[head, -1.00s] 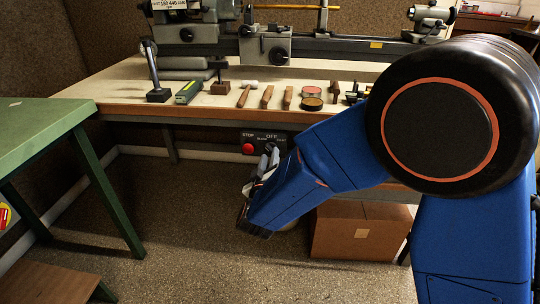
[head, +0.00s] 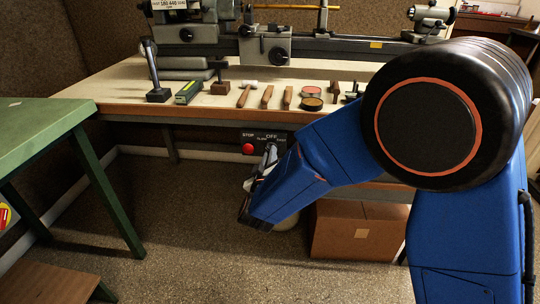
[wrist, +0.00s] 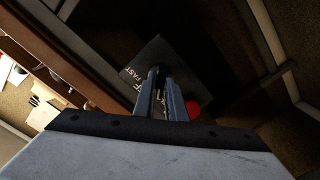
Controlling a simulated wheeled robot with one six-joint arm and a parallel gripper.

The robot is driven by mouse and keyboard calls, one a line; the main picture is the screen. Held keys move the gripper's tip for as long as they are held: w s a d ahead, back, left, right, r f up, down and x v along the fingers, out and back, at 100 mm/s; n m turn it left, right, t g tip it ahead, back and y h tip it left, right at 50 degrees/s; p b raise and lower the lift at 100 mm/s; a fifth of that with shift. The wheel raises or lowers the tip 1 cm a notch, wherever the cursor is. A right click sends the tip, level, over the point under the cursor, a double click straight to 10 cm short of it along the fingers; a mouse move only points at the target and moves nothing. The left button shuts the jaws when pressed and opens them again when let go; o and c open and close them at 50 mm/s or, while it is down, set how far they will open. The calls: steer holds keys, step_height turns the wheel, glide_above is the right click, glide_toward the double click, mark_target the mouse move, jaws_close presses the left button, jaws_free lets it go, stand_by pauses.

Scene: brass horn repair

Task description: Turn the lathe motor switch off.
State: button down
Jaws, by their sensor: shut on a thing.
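The lathe motor switch panel (head: 257,136) is a dark plate under the bench's front edge, marked STOP, SLOW, OFF and FAST. It also shows in the wrist view (wrist: 150,58), tilted, with FAST legible. A red stop button (head: 248,148) sits on its left side. My gripper (head: 270,152) is at the lower right of the panel. In the wrist view, my gripper's fingers (wrist: 162,80) reach the panel and are shut on the dark switch knob (wrist: 158,71). The knob is mostly hidden by the fingers, so I cannot tell which mark it points at.
The lathe (head: 262,48) stands on the bench (head: 115,85), with several hand tools along its front. A green table (head: 45,130) is at the left. A cardboard box (head: 360,230) is under the bench. The floor between the table and box is clear.

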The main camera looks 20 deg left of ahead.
steer(key=shift+m, duration=3.8)
steer(key=c, duration=1.8)
jaws_free()
steer(key=shift+s, duration=0.15)
steer(key=v, duration=1.7)
steer(key=shift+s+a+f, duration=0.1)
